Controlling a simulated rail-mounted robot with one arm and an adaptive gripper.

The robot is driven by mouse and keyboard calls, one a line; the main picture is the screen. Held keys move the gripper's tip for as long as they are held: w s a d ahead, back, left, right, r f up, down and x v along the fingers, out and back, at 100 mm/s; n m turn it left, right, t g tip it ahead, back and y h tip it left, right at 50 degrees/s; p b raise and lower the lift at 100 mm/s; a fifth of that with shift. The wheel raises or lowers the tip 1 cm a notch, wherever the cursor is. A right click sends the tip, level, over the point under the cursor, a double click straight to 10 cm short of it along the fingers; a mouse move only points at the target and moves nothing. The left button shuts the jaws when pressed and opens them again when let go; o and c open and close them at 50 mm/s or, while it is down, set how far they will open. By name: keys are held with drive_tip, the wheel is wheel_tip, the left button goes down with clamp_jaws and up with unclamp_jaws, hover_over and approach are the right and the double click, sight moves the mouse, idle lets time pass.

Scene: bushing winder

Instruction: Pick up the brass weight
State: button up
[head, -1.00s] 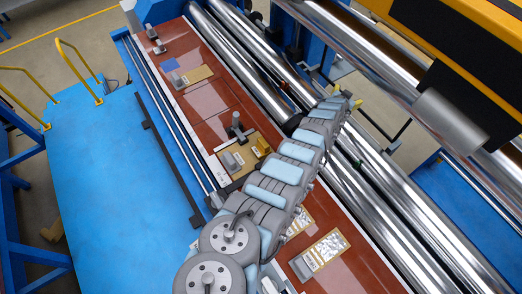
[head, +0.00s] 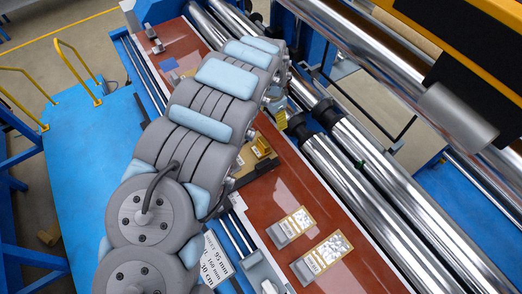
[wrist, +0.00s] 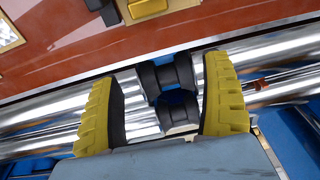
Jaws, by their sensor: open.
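The brass weight (head: 262,148) shows as a small gold block on the red-brown table in the head view, just right of my arm, which partly hides the area around it. A gold block, seemingly the same weight, shows at the top edge of the wrist view (wrist: 148,8), partly cut off. My gripper (wrist: 164,72) is open, with its yellow fingers apart and nothing held between them. It is over the steel rollers, to the side of the table, and the weight lies beyond its fingertips. In the head view my gripper is mostly hidden by the arm.
Long steel rollers (head: 375,185) run along the table's right side, with black collars (wrist: 165,75) under my gripper. Two labelled samples (head: 322,257) (head: 291,227) lie on the red-brown table (head: 283,190). A dark object (wrist: 103,11) stands next to the weight. A blue platform (head: 90,190) is on the left.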

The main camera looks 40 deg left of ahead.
drive_tip(key=s+a+g, duration=0.1)
drive_tip(key=s, duration=0.4)
wheel_tip(320, 180, down, 6)
drive_tip(key=b, duration=0.4)
drive_tip(key=shift+w+r+b, duration=0.15)
drive_tip(key=shift+r+b, duration=0.1)
drive_tip(key=shift+b, duration=0.05)
drive_tip(key=p, duration=0.1)
hover_over(261, 149)
drive_tip(key=shift+f, duration=2.65)
drive_tip(key=shift+w+f, duration=0.15)
drive_tip(key=shift+f, duration=0.1)
drive_tip(key=shift+f, duration=2.5)
